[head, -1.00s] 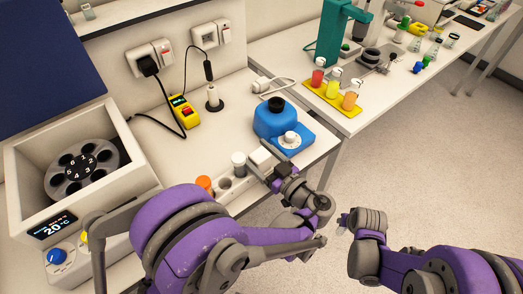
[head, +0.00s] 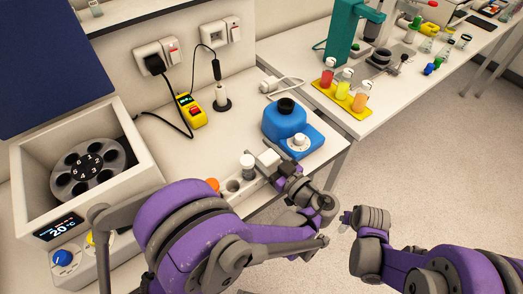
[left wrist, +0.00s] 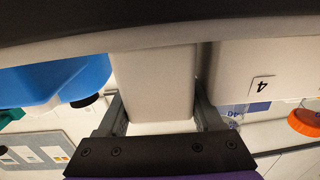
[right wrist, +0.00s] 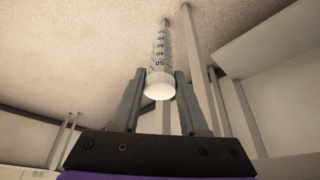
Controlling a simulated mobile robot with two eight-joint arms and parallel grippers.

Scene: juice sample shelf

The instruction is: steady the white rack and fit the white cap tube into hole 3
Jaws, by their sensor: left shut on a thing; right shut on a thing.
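The white rack (head: 256,184) stands along the front of the left bench. My left gripper (head: 278,168) is shut on the rack's raised white end block, which fills the space between its fingers in the left wrist view (left wrist: 155,85). A label "4" shows on the rack beside the fingers. The white cap tube (right wrist: 160,86) is between the fingers of my right gripper (right wrist: 158,103), cap toward the wrist camera and graduated body pointing away. In the head view the right gripper (head: 346,217) is right of the rack, past the bench edge; the tube is not clear there.
An orange-capped tube (head: 211,185) and a grey-white-capped tube (head: 248,161) stand in the rack, with an open hole between them. A blue mixer (head: 285,122) stands behind the rack. A centrifuge (head: 150,170) is at left. Floor lies right of the bench.

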